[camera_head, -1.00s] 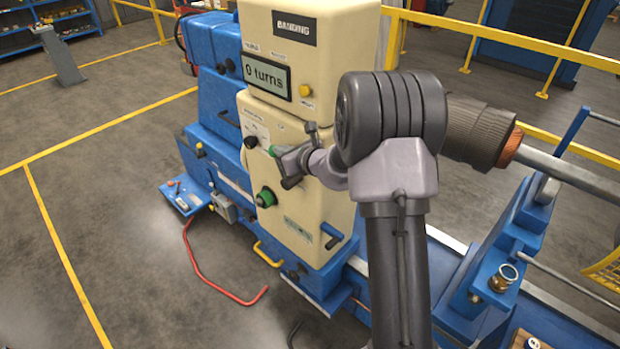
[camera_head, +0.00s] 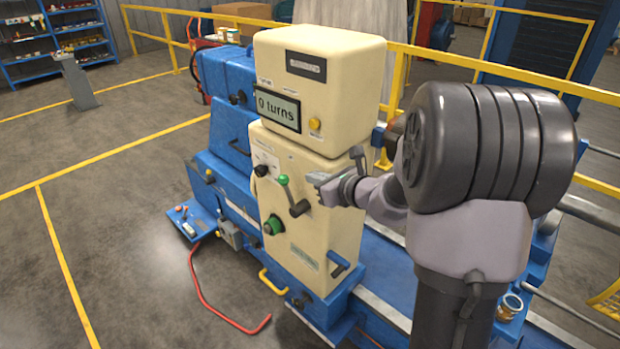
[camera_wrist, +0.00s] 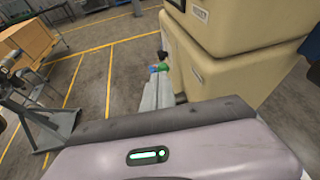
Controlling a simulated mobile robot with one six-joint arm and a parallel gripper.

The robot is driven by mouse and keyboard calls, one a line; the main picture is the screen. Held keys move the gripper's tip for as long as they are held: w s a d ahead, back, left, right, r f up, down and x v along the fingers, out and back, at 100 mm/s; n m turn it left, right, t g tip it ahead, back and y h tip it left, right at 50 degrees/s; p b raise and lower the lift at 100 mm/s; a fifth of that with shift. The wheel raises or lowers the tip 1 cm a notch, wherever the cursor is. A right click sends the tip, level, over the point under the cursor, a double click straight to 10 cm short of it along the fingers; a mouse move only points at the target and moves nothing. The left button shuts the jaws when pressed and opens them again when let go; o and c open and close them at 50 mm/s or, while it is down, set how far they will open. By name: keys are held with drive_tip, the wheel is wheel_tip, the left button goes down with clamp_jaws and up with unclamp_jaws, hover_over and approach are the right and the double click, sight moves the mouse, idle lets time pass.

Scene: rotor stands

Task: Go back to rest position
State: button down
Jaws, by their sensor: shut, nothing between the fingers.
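My gripper (camera_head: 322,183) is in front of the cream control cabinet (camera_head: 335,225), to the right of a lever with a green knob (camera_head: 283,180). It is shut and empty, apart from the lever in the head view. My arm bends in from the right and hides part of the machine behind it. In the wrist view my shut gripper (camera_wrist: 158,85) points away, with the cream cabinet (camera_wrist: 240,60) close on its right. A green knob (camera_wrist: 163,66) shows just beyond the fingertips.
The display (camera_head: 278,108) reads "0 turns". A round green knob (camera_head: 273,225) and a blue-handled lever (camera_head: 338,260) sit lower on the cabinet. A yellow railing (camera_head: 480,68) runs behind. A red bent bar (camera_head: 205,295) lies on the floor, which is open at left.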

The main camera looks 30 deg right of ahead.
drive_tip(key=shift+w+f, duration=0.1)
drive_tip(key=shift+w, duration=0.1)
drive_tip(key=shift+s, duration=0.1)
drive_tip(key=s+a+f+n+g+y+b, duration=0.2)
drive_tip(key=s+a+f+n+g+b, duration=0.15)
drive_tip(key=s+a+n+b, duration=0.7)
drive_tip(key=s+a+f+n+g+y+b, duration=0.25)
drive_tip(key=s+a+f+n+b, duration=0.35)
drive_tip(key=a, duration=0.7)
drive_tip(key=s+d+f+n+g+h+b, duration=0.1)
drive_tip(key=s+d+f+n+h+b, duration=0.2)
drive_tip(key=s+f+n+h+b, duration=0.2)
drive_tip(key=s+f+n+b, duration=0.1)
drive_tip(key=s+f+n, duration=0.2)
drive_tip(key=s+n, duration=0.4)
drive_tip(key=shift+s+d+f+g+b, duration=0.15)
drive_tip(key=shift+s+f+g+b, duration=0.25)
drive_tip(key=shift+s, duration=0.9)
